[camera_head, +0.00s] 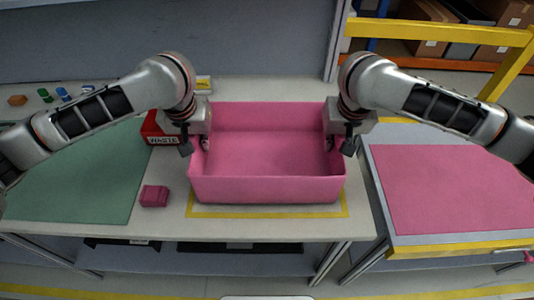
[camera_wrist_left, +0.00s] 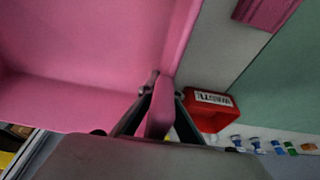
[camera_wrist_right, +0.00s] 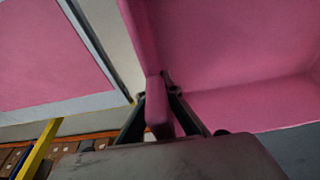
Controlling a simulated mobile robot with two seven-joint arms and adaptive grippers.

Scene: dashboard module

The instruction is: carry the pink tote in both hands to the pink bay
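The pink tote (camera_head: 266,190) is upright and empty at the middle of the light table, over a yellow outline. I cannot tell whether it rests on the table or is just above it. My left gripper (camera_head: 196,145) is at its left wall, one finger inside and one outside; in the left wrist view (camera_wrist_left: 163,90) the fingers close around the wall. My right gripper (camera_head: 342,145) straddles the right wall the same way, also in the right wrist view (camera_wrist_right: 155,90). The pink bay (camera_head: 450,185) is a pink mat on a separate stand at the right.
A pink block (camera_head: 154,196) lies left of the tote, beside a green mat (camera_head: 85,180). A red waste bin (camera_head: 160,128) stands close to the tote's left wall. A gap separates the table from the right stand. A yellow rail (camera_head: 440,30) and shelving with boxes are behind.

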